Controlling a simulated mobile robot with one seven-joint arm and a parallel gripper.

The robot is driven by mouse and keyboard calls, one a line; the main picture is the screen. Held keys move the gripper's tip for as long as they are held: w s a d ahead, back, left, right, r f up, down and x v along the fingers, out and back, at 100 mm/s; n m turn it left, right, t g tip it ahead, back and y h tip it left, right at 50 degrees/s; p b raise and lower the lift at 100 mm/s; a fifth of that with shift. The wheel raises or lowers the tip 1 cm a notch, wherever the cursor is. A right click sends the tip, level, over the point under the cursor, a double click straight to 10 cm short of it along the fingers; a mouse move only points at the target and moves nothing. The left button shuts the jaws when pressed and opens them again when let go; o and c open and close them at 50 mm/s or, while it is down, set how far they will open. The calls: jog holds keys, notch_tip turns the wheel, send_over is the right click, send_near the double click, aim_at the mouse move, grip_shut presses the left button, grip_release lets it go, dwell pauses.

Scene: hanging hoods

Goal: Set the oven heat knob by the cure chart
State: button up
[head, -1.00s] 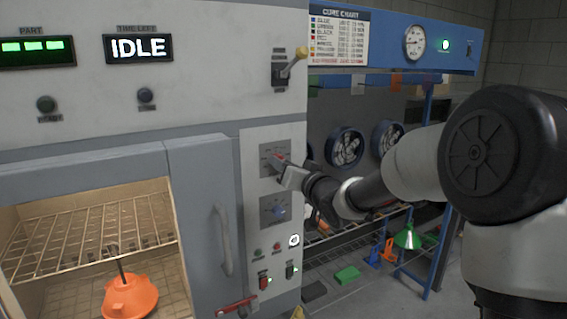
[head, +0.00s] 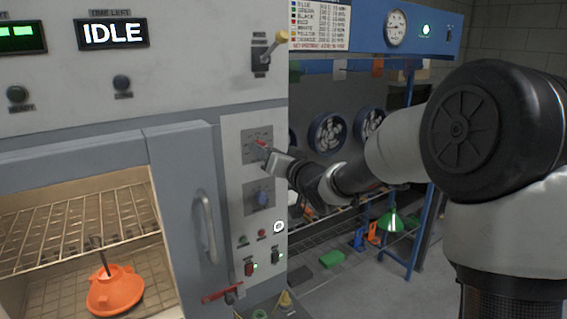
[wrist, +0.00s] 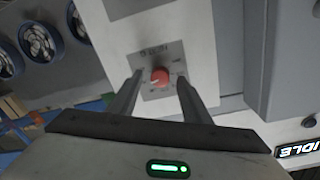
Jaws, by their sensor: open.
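The red heat knob (head: 260,143) sits on the upper grey dial plate of the oven's control panel. In the wrist view the knob (wrist: 160,76) lies between my two fingers, with marks around it too small to read. My gripper (head: 268,152) is open, its fingers on either side of the knob with gaps showing; I cannot tell whether the tips reach past its face. The cure chart (head: 320,26) hangs at the top right of the oven, its top cut off and its rows too blurred to read surely. The oven's display (head: 112,33) reads IDLE.
A second dial with a blue knob (head: 263,198) is just below. The door handle (head: 207,225) and a red latch (head: 222,292) are to the left.

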jog(key=v, duration=1.6)
jog(key=shift+s, duration=0.2)
jog(key=shift+d, duration=0.15)
